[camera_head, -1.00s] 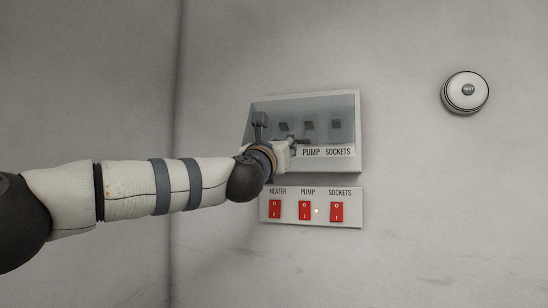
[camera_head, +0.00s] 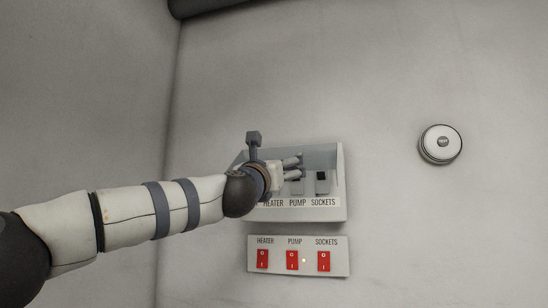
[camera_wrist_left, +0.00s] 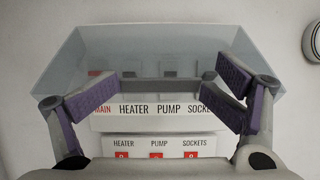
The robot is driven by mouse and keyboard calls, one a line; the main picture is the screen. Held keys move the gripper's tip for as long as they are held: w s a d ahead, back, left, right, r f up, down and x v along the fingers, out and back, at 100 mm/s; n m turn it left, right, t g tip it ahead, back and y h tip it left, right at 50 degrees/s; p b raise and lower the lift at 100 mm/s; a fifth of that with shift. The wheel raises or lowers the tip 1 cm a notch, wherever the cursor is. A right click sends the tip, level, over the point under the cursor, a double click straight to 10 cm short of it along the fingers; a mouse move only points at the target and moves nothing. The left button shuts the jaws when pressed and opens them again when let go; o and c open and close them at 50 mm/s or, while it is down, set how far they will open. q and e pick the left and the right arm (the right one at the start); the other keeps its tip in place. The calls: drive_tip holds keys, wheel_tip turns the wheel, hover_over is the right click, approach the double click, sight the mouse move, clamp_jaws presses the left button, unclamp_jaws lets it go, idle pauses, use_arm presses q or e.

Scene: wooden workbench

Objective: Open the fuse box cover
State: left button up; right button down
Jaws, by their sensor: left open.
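The fuse box (camera_head: 325,208) is mounted on the wall, with fuses inside and a label strip reading HEATER, PUMP and SOCKETS. Its clear grey cover (camera_head: 322,158) shows across the upper part and looks partly raised; the lower fuses show more plainly below it. My left gripper (camera_head: 297,167) is open at the cover, hiding the box's left part. In the left wrist view, the open fingers (camera_wrist_left: 163,88) stand apart in front of the cover (camera_wrist_left: 150,48), with a grey bar between them. I cannot tell whether they touch the cover. My right gripper is not in view.
A switch panel (camera_head: 337,257) with red rocker switches sits just below the fuse box. A round white device (camera_head: 440,143) is on the wall to the right. The wall between them is bare. A wall corner runs down on the left.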

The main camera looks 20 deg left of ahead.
use_arm(q)
drive_tip(key=v, duration=1.2)
drive_tip(key=shift+s+r, duration=0.15)
drive_tip(key=shift+s, duration=0.15)
drive_tip(key=shift+c, duration=0.3)
